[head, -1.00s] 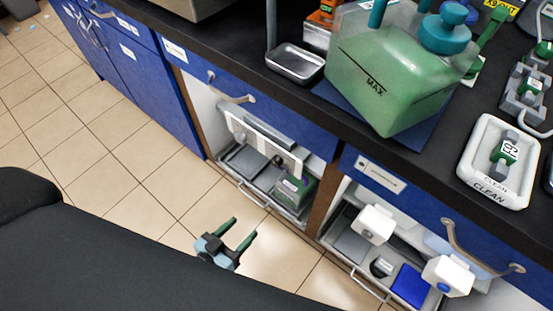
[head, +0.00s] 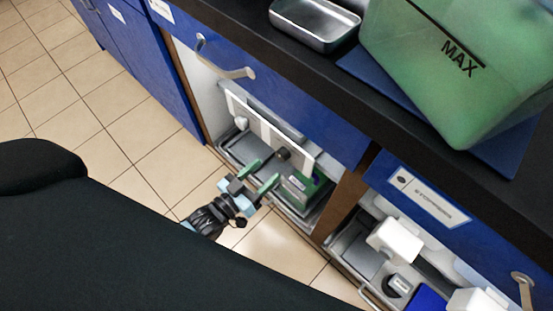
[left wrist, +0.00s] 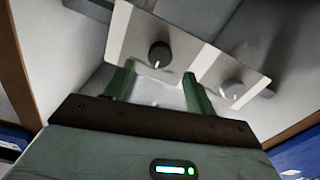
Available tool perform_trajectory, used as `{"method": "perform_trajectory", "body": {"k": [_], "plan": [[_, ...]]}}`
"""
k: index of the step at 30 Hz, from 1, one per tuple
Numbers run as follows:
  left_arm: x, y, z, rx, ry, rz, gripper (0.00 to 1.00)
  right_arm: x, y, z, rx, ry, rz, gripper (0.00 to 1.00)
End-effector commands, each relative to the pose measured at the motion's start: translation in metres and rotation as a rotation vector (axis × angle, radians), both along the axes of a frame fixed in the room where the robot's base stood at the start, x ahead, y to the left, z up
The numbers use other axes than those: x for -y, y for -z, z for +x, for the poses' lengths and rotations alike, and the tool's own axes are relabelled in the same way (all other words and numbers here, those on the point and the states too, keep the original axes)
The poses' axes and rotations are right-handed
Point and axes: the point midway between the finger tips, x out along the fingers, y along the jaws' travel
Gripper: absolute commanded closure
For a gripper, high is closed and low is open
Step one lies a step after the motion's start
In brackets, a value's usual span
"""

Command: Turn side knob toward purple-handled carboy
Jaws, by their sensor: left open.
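A light panel (head: 263,133) inside the left open cabinet bay carries a dark round knob (head: 284,154) and a pale knob (head: 241,121). The dark knob (left wrist: 160,55) also shows in the left wrist view with a white mark, as does the pale knob (left wrist: 232,90). I cannot tell which is the side knob. A small green carboy with a purple handle (head: 298,186) stands below the dark knob, partly hidden. My left gripper (head: 262,173) is open, its green fingers pointing at the panel. In the wrist view the dark knob appears just beyond the fingertips (left wrist: 158,73), not held.
The black counter above holds a steel tray (head: 316,42) and a large green carboy marked MAX (head: 440,75) on a blue mat. A drawer handle (head: 225,62) sticks out above the bay. A brown divider (head: 342,203) bounds it on the right. The tiled floor at left is clear.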

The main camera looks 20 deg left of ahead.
Motion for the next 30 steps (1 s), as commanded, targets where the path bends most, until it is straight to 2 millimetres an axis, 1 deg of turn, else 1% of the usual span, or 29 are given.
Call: {"method": "perform_trajectory", "body": {"k": [1, 3, 9, 14, 22, 30], "plan": [[0.003, 0.001, 0.009, 0.002, -0.001, -0.002, 0.44, 0.0, 0.004, -0.002, -0.006, 0.0, -0.001, 1.0], [0.007, 0.001, 0.019, 0.002, 0.0, -0.002, 0.44, 0.0, 0.008, -0.003, -0.011, 0.0, -0.001, 1.0], [0.016, 0.002, 0.041, -0.001, 0.0, -0.001, 0.44, 0.001, 0.016, -0.004, -0.017, -0.001, -0.002, 1.0], [0.018, 0.001, 0.049, 0.0, 0.001, 0.0, 0.44, 0.001, 0.017, 0.0, -0.01, -0.001, -0.002, 1.0], [0.019, 0.0, 0.05, -0.001, 0.0, 0.0, 0.44, 0.0, 0.016, 0.005, 0.002, 0.0, -0.001, 1.0], [0.019, 0.0, 0.05, -0.001, 0.0, 0.0, 0.8, 0.0, 0.015, 0.005, 0.003, -0.001, 0.0, 1.0]]}}
